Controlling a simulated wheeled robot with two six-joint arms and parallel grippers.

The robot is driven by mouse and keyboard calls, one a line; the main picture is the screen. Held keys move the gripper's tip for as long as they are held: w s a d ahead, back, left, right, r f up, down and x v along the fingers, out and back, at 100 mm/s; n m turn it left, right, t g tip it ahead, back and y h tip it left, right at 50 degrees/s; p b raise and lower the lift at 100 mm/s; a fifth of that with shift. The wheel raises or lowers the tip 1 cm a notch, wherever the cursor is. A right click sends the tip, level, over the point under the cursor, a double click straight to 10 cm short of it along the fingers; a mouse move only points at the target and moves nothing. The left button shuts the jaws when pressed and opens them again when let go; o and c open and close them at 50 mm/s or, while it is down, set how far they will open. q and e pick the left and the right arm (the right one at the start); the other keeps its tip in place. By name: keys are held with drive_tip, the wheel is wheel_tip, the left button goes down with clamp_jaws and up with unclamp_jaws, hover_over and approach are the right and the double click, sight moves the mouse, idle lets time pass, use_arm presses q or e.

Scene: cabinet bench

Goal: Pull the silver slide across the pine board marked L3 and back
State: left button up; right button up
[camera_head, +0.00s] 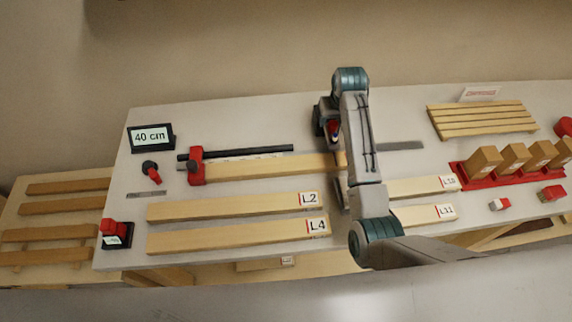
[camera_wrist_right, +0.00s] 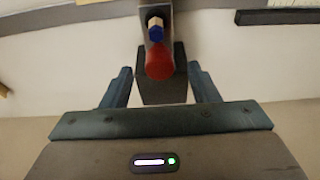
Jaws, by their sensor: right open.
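A long pine board (camera_head: 265,168) lies at the back of the bench, its left end in a red stop (camera_head: 197,166). Its right end is behind my arm, so no L3 mark shows. My right gripper (camera_head: 331,128) is above the right part of this board. In the right wrist view, my open right gripper (camera_wrist_right: 159,72) has its fingers on either side of a red knob (camera_wrist_right: 160,62) with a blue piece on a grey metal part (camera_wrist_right: 153,8). Whether this is the silver slide I cannot tell. A grey strip (camera_head: 402,146) lies right of the arm. My left gripper is out of view.
Boards marked L2 (camera_head: 230,207) and L4 (camera_head: 235,236) lie in front. Boards L10 (camera_head: 415,187) and L11 (camera_head: 420,214) lie right of my arm. A 40 cm display (camera_head: 151,137) stands at the back left. A red rack (camera_head: 482,180) holds several wooden blocks.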

drive_tip(key=shift+r, duration=0.65)
drive_tip(key=shift+w+v, duration=0.2)
drive_tip(key=shift+v, duration=0.7)
drive_tip(key=shift+w+v, duration=0.25)
drive_tip(key=shift+v, duration=0.7)
drive_tip(key=shift+w+v, duration=0.2)
drive_tip(key=shift+v, duration=0.7)
drive_tip(key=shift+r, duration=0.2)
